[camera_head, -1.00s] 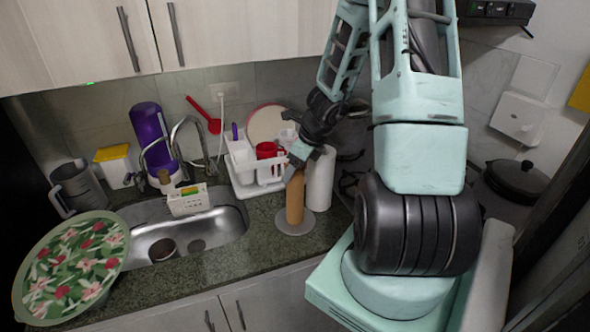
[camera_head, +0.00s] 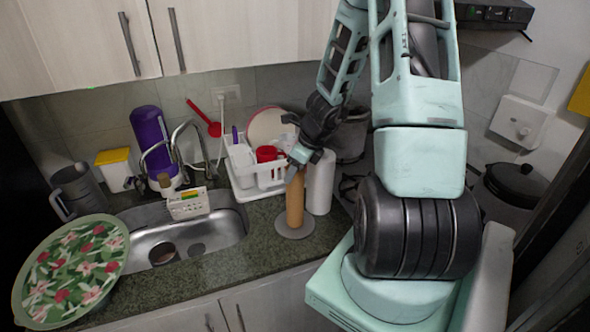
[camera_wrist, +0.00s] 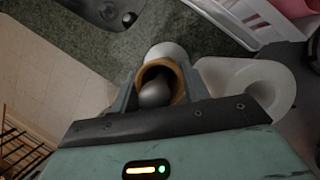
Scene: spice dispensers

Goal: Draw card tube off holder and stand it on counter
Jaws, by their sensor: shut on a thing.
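The brown card tube (camera_head: 295,203) stands upright on its holder, whose round grey base (camera_head: 295,230) rests on the counter. My gripper (camera_head: 299,160) is shut on the tube near its top, reaching down from above. In the wrist view, one finger of my gripper (camera_wrist: 160,97) lies on each side of the tube's rim (camera_wrist: 150,74). The holder's rounded rod tip (camera_wrist: 155,94) shows inside the tube's open end, so the tube is around the rod. The holder's pale base (camera_wrist: 166,51) shows beyond the tube. The lower rod is hidden inside the tube.
A white paper roll (camera_head: 320,185) stands close to the right of the tube. A white dish rack (camera_head: 258,180) with a red cup is behind left. The sink (camera_head: 185,236) is to the left. The dark green counter (camera_head: 262,245) is clear between sink and holder.

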